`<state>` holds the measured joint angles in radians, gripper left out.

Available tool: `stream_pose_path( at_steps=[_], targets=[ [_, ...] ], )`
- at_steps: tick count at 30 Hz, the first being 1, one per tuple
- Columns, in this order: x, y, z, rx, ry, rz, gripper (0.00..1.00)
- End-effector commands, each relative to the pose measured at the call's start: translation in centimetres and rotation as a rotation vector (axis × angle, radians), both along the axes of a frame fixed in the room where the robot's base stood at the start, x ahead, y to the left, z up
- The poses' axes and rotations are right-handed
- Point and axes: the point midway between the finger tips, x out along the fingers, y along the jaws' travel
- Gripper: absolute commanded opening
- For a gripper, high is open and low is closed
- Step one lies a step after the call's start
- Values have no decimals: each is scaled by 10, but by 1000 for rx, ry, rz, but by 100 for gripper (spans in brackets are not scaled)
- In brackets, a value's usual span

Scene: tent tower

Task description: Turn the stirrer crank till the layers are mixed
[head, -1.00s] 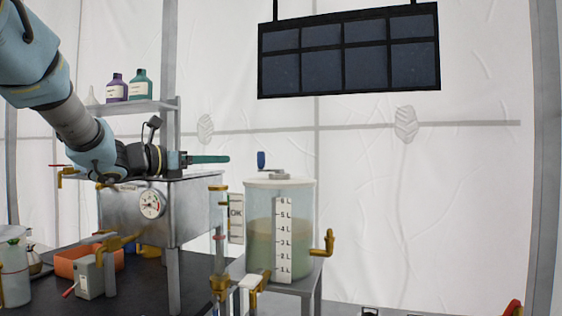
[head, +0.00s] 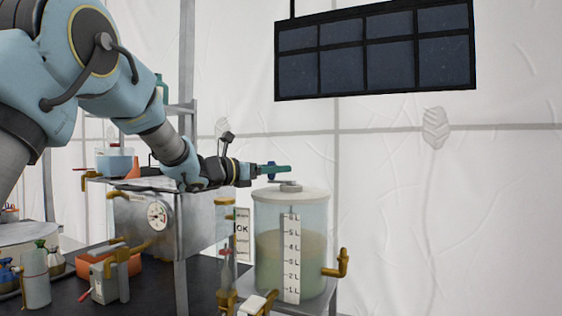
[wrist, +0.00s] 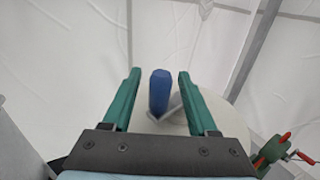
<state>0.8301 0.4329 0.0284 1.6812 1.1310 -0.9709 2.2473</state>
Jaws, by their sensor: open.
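The clear mixing tank (head: 262,215) stands right of centre in the head view, with a litre scale (head: 291,258) on its front. The liquid inside (head: 270,262) shows a greenish tone, with a slightly different shade low down; the layers are hard to tell apart. The stirrer crank on the lid has a flat metal arm (head: 289,186) and an upright blue handle (wrist: 159,92). My gripper (head: 289,169) reaches in from the left at handle height. In the wrist view my gripper (wrist: 158,76) is open, with the blue handle between its green fingers and a gap on both sides.
A metal box with a gauge (head: 159,214) stands left of the tank, under my arm. A brass tap (head: 342,264) sticks out at the tank's right. An OK sign (head: 242,230) stands close left. A dark panel (head: 375,50) hangs above; free space lies to the right.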

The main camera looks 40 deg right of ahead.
Motion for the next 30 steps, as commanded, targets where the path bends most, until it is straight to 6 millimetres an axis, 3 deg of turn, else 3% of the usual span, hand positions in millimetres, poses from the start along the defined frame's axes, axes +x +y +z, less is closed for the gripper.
stream_pose_path(
  at_steps=[6, 15, 30],
  targets=[
    [-2, -19, 1, 1, 0, -1, 59],
    [-2, -21, 0, 0, -1, 0, 59],
    [-1, -20, 0, 0, 0, 0, 4]
  ],
)
